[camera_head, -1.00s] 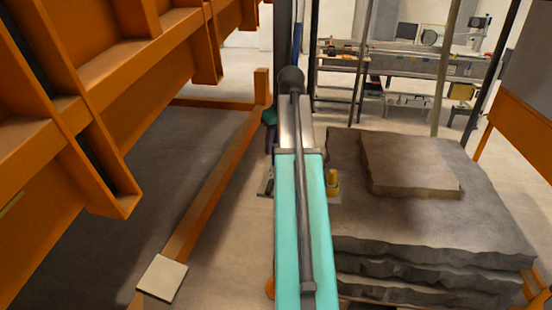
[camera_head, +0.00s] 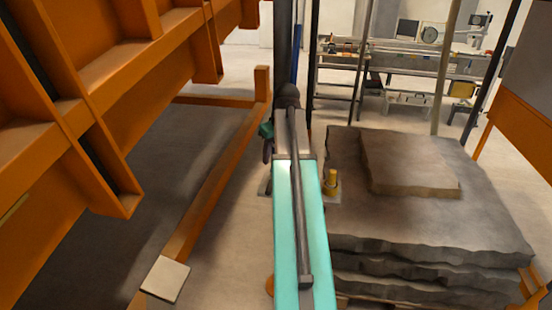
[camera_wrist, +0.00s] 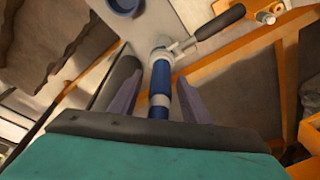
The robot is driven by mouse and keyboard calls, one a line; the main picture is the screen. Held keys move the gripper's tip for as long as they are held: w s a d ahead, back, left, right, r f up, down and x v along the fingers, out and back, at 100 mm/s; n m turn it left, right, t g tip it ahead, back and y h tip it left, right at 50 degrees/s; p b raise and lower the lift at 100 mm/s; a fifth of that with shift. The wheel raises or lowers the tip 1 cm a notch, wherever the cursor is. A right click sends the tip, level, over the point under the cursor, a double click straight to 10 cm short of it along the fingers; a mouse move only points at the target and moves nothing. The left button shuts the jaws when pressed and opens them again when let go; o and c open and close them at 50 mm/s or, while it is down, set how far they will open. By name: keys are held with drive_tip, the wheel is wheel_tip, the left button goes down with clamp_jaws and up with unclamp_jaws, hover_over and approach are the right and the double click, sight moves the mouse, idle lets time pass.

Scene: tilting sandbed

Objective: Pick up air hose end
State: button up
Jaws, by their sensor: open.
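In the wrist view, the air hose end (camera_wrist: 160,76) appears as a blue cylinder with silver bands. Its top meets a metal valve fitting (camera_wrist: 172,49) with a dark lever handle (camera_wrist: 221,22). My gripper (camera_wrist: 156,84) is open, with one purple finger on either side of the blue piece and visible gaps on both sides. The lower end of the blue piece is hidden by my gripper's body. In the head view, my gripper (camera_head: 267,148) shows only partly beside my arm, and the hose end cannot be made out there.
A grey plate (camera_wrist: 185,18) lies behind the valve. In the head view, stacked rough grey slabs (camera_head: 430,205) stand at right. A large orange frame (camera_head: 75,105) fills the left. A yellow fitting (camera_head: 331,182) stands just right of my arm. Open floor (camera_head: 225,220) lies between.

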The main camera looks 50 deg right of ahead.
clamp_jaws()
drive_tip(key=shift+r, duration=0.15)
idle(0.4)
drive_tip(key=shift+r+b, duration=0.65)
drive_tip(key=shift+r, duration=1.05)
drive_tip(key=shift+s+a, duration=0.25)
drive_tip(key=shift+s, duration=0.55)
drive_tip(key=s+a+r+b, duration=0.1)
drive_tip(key=s+a+b, duration=0.2)
drive_tip(key=s, duration=1)
drive_tip(key=shift+s+a+r, duration=0.2)
drive_tip(key=shift+s+a, duration=0.15)
drive_tip(key=shift+a, duration=0.2)
drive_tip(key=shift+f, duration=0.1)
